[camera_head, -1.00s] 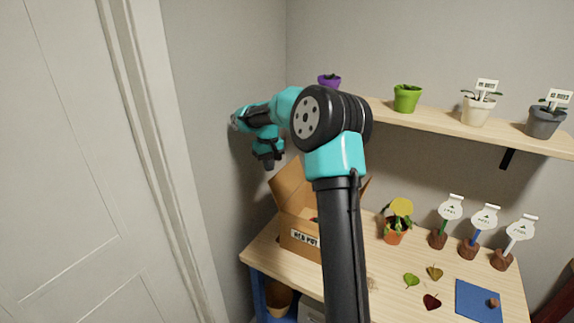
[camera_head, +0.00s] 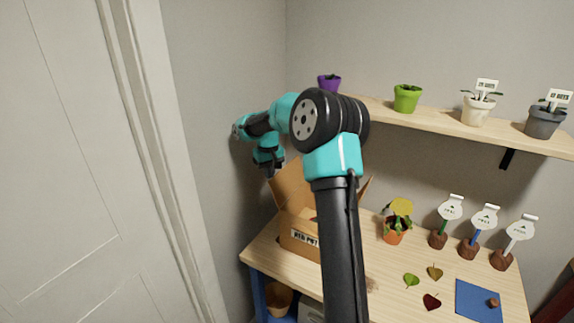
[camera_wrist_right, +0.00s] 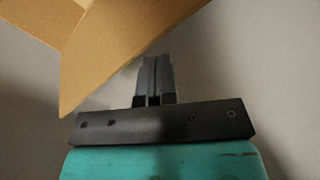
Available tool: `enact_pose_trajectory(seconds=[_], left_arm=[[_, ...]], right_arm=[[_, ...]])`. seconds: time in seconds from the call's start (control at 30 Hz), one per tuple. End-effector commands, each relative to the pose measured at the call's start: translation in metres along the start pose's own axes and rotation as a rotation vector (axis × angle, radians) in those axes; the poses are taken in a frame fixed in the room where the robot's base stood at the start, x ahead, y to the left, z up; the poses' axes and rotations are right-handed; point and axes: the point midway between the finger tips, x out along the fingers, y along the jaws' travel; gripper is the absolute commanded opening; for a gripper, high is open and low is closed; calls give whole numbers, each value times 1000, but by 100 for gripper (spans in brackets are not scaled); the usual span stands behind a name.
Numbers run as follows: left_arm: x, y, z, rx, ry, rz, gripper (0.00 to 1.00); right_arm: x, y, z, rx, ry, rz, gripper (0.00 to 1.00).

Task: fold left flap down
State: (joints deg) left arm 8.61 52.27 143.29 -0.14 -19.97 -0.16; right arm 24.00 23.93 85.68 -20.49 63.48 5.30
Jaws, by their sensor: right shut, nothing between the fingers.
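A cardboard box (camera_head: 300,245) with a printed label stands at the left end of the table. Its left flap (camera_head: 287,186) stands up, tilted outward, and another flap shows at the right, partly behind my arm. My right gripper (camera_head: 270,172) is above and at the outer edge of the left flap, pointing down. In the right wrist view my right gripper (camera_wrist_right: 154,62) is shut and empty, with the cardboard flap (camera_wrist_right: 125,45) close beside its fingertips. I cannot tell whether they touch. My left gripper is not in view.
The wooden table (camera_head: 375,285) holds a plant in an orange pot (camera_head: 395,237), several loose leaves, a blue mat (camera_head: 472,303) and label stands to the right. A shelf (camera_head: 450,119) with pots runs above. The grey wall is close behind the box.

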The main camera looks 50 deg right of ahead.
Motion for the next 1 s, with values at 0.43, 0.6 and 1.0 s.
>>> enact_pose_trajectory(seconds=[0.43,0.6,1.0], left_arm=[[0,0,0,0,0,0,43],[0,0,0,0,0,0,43],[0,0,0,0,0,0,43]], right_arm=[[0,6,10,0,1,0,0],[0,11,18,1,0,0,0],[0,20,34,1,0,0,0]])
